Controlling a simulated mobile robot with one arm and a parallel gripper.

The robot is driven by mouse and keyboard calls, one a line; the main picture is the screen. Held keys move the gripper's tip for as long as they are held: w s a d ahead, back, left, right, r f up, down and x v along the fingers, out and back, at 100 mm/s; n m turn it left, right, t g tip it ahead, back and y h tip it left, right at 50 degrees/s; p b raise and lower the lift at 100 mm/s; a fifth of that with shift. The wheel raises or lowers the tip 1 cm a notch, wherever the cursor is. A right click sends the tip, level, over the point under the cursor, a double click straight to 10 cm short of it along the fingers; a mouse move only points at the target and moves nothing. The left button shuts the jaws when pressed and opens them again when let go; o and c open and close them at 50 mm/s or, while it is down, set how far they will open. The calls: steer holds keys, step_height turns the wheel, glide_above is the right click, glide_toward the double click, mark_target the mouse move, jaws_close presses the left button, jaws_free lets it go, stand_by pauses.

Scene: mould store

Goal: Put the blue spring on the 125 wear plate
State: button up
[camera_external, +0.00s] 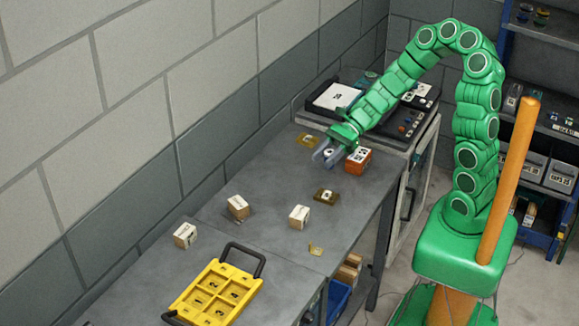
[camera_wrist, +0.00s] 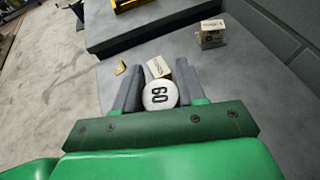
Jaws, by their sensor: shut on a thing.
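My gripper (camera_external: 328,155) hangs over the far part of the bench, left of an orange block. In the wrist view my gripper (camera_wrist: 158,98) is shut on a round thing with a white face marked 60 (camera_wrist: 159,95). Its sides are hidden by the fingers, so I cannot tell if it is the blue spring.
The orange block (camera_external: 358,160) stands close right of my gripper. Pale labelled blocks (camera_external: 299,217) (camera_external: 238,207) (camera_external: 185,235) stand on the bench. A yellow tray (camera_external: 182,307) with black handles is at the front. A wall borders the left; the bench middle has free room.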

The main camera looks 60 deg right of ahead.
steer(key=w+d+r+m+t+h, duration=0.1)
steer(key=w+d+m+t+h, duration=0.2)
steer(key=d, duration=0.8)
steer(key=w+d+r+m+t, duration=0.1)
steer(key=w+d+m+t, duration=0.25)
steer(key=d, duration=0.75)
glide_above(303, 139)
steer(key=s, duration=0.1)
steer(key=shift+n+g, duration=0.35)
steer(key=f, duration=0.8)
steer(key=shift+s+a+f, duration=0.15)
steer(key=shift+s+f, duration=0.05)
steer(key=shift+f, duration=0.1)
steer(key=shift+w+d+f, duration=0.2)
steer(key=shift+w+f, duration=0.45)
steer(key=shift+f, duration=0.15)
steer(key=shift+w+f, duration=0.1)
steer(key=shift+f, duration=1.45)
steer(key=shift+f, duration=0.1)
steer(key=o, duration=1.1)
